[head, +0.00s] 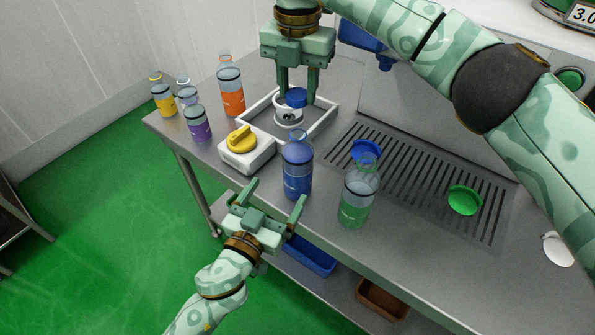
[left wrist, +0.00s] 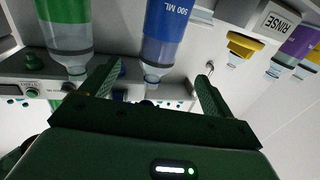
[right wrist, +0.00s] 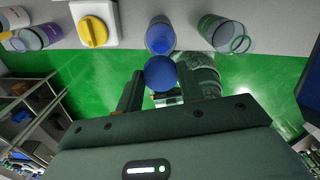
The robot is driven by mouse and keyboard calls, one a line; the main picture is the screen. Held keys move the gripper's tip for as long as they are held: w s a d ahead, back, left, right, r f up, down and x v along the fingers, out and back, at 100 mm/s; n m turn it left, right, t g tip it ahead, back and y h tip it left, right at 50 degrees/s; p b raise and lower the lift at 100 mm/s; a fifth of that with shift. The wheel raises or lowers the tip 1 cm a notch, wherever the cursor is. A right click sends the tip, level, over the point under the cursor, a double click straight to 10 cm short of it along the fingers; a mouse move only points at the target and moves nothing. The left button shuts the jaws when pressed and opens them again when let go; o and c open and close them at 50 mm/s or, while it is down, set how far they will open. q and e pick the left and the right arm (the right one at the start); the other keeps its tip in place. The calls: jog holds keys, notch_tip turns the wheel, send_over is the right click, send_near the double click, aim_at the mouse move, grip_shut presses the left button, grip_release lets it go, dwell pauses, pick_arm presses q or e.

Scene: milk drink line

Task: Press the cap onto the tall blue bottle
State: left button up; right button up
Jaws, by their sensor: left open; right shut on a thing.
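The tall blue bottle (head: 297,178) stands upright near the front edge of the steel table, its clear neck uncapped. It also shows in the left wrist view (left wrist: 167,30) and the right wrist view (right wrist: 160,38). My right gripper (head: 300,98) is shut on a blue cap (head: 296,97), behind and above the bottle in the head view. The cap is apart from the bottle and shows between the fingers in the right wrist view (right wrist: 160,73). My left gripper (head: 277,194) is open and empty, in front of the bottle, its fingers pointing toward it.
A green-labelled bottle (head: 355,205) stands right of the blue one. A box with a yellow knob (head: 239,154) and a white frame (head: 325,122) are left and behind. Orange (head: 232,98), purple (head: 199,127) and yellow (head: 163,100) bottles stand far left. A green lid (head: 464,200) lies on the grate.

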aim_at(298, 158)
pick_arm(q)
jog(key=shift+w, duration=0.1)
jog(key=x, duration=1.2)
jog(key=c, duration=1.5)
pick_arm(e)
jog(key=shift+f, duration=2.5)
jog(key=shift+f, duration=0.85)
jog(key=shift+f, duration=0.6)
